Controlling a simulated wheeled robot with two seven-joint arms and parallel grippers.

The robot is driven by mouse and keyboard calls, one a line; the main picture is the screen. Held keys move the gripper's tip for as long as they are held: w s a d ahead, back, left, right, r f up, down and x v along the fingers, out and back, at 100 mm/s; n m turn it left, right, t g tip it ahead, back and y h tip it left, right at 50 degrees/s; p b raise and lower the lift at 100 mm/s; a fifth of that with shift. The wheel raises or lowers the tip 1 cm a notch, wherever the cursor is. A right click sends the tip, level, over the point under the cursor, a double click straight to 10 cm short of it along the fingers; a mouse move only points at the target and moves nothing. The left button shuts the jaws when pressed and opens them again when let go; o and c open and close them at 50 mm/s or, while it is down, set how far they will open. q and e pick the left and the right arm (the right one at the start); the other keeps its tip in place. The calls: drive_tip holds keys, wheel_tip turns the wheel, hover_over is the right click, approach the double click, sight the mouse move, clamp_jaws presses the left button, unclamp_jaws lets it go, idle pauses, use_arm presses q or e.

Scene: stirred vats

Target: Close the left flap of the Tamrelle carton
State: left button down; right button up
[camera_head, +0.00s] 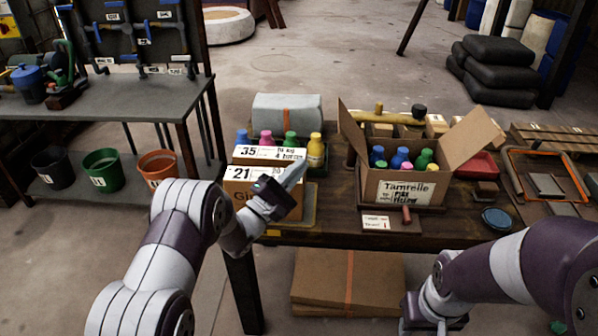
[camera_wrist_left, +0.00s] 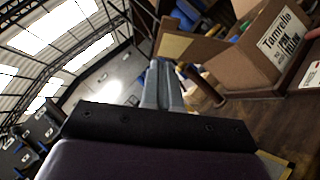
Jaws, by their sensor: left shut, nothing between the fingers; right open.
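The Tamrelle carton (camera_head: 396,201) stands on the dark wooden table, with several blue- and green-capped bottles inside. Its left flap (camera_head: 352,132) is open and stands up, leaning outward. Its right flap (camera_head: 470,138) is open and slants out to the right. In the left wrist view the carton (camera_wrist_left: 252,62) is at the upper right, with a flap (camera_wrist_left: 188,47) reaching left from it. My left gripper (camera_head: 297,174) is shut and empty, left of the carton and apart from the flap; its fingers (camera_wrist_left: 163,85) show in the wrist view. My right gripper (camera_head: 430,318) is low at the bottom edge, its fingertips not clear.
A carton marked 35 and 21 (camera_head: 240,190) and several coloured bottles (camera_head: 290,142) sit close by my left gripper. A red-handled tool (camera_head: 406,214) and a label card (camera_head: 376,222) lie before the Tamrelle carton. A blue round lid (camera_head: 496,218) lies to its right.

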use_arm(q)
drive_tip(key=w+d+r, duration=0.4)
drive_tip(key=d, duration=0.2)
drive_tip(key=shift+w+d+r, duration=0.15)
drive_tip(key=shift+d+r, duration=0.15)
drive_tip(key=shift+r, duration=0.05)
drive_tip(key=shift+r+p, duration=0.15)
drive_tip(key=shift+p, duration=0.25)
